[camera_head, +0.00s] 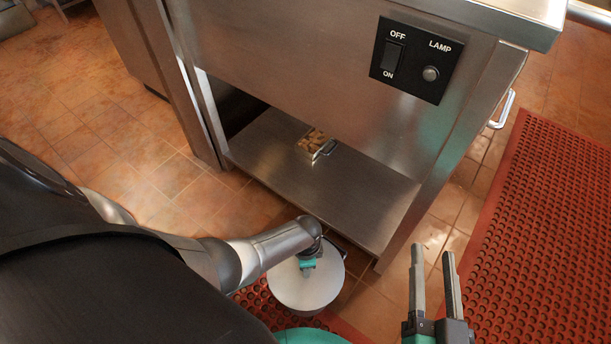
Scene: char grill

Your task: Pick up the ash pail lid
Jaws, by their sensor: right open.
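The ash pail lid (298,289) is a round, pale grey metal disc at the bottom middle of the head view. It lies on top of the pail, whose body is mostly hidden beneath it. My left arm comes in from the left, and its gripper (308,264) is over the far part of the lid. I see only its dark wrist and a teal part; its fingertips and any lid handle are hidden or too small to tell. My right gripper (433,281) is open and empty, to the right of the lid and apart from it.
A steel grill cabinet (300,60) with a lamp switch panel (416,60) stands beyond the pail. Its low shelf (270,150) holds a small metal box (316,145) of brown pieces. A red perforated mat (545,220) lies at right. Tiled floor (100,110) is clear at left.

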